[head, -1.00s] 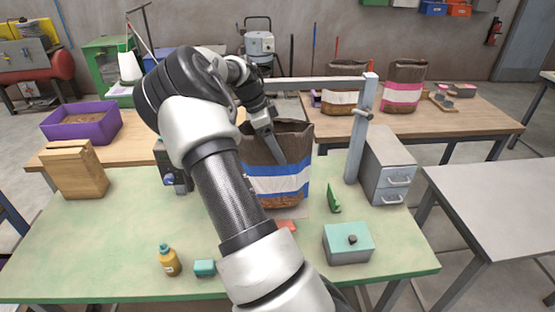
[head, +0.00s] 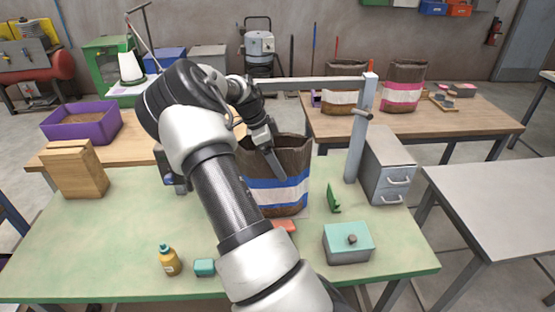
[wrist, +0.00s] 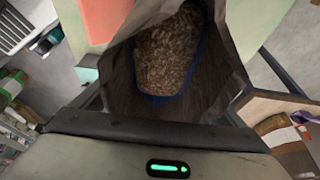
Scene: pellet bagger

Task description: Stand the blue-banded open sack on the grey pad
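The blue-banded open sack (head: 282,190) is brown with a white band and a blue band, and it is upright over the middle of the green table. My gripper (head: 277,165) is at its near rim, with one dark finger down the sack's front and the other hidden. It appears shut on the sack wall. In the wrist view the sack's mouth (wrist: 118,85) is open and shows brown pellets (wrist: 168,55) inside. The grey pad is mostly hidden; a small pale edge may show at the sack's lower right. I cannot tell whether the base touches it.
A grey post (head: 360,135) with a crossbar stands close right of the sack.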

